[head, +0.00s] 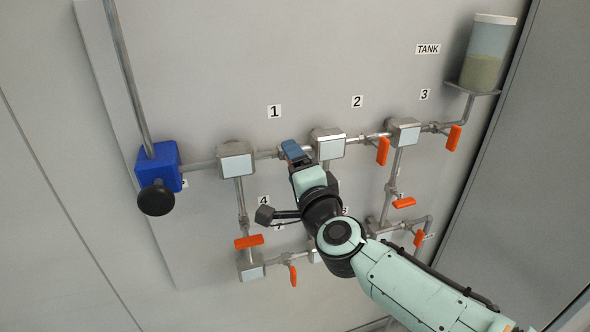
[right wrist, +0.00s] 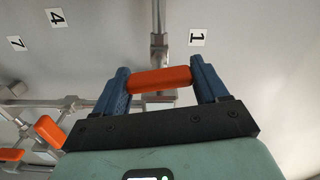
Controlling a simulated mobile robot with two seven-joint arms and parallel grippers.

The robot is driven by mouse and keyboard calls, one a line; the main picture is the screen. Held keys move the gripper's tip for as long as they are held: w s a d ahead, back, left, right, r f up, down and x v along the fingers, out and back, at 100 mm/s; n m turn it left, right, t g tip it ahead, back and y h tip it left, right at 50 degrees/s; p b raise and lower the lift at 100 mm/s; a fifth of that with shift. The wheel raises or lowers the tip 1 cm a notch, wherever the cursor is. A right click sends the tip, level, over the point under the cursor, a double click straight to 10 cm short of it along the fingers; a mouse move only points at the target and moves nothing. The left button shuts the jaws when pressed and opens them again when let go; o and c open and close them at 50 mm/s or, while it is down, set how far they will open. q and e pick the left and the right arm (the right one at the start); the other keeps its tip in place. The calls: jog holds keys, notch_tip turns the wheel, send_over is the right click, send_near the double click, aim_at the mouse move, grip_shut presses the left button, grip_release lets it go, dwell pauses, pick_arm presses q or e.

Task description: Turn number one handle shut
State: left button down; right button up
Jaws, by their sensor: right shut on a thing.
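The number one handle (right wrist: 160,79) is an orange bar. In the right wrist view it lies between the two blue fingers of my right gripper (right wrist: 163,85), one finger at each end. My right gripper is shut on it. In this view the bar runs across the line of the grey pipe (right wrist: 157,20) above it. The white "1" label (right wrist: 197,37) is close by, and also shows in the head view (head: 274,111). In the head view my right gripper (head: 295,152) is below that label, and it hides the handle. My left gripper is out of view.
Grey valve blocks (head: 236,160) and pipes cover the wall panel. Other orange handles, such as one under "2" (head: 383,151) and one lower left (head: 248,242), stick out nearby. A blue pump with a black knob (head: 156,198) is left; a tank (head: 488,54) is upper right.

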jog(key=shift+m, duration=1)
jog(key=shift+b, duration=0.3)
jog(key=o, duration=1)
jog(key=v, duration=1.3)
jog(key=shift+s+d, duration=0.1)
jog(key=shift+s, duration=0.05)
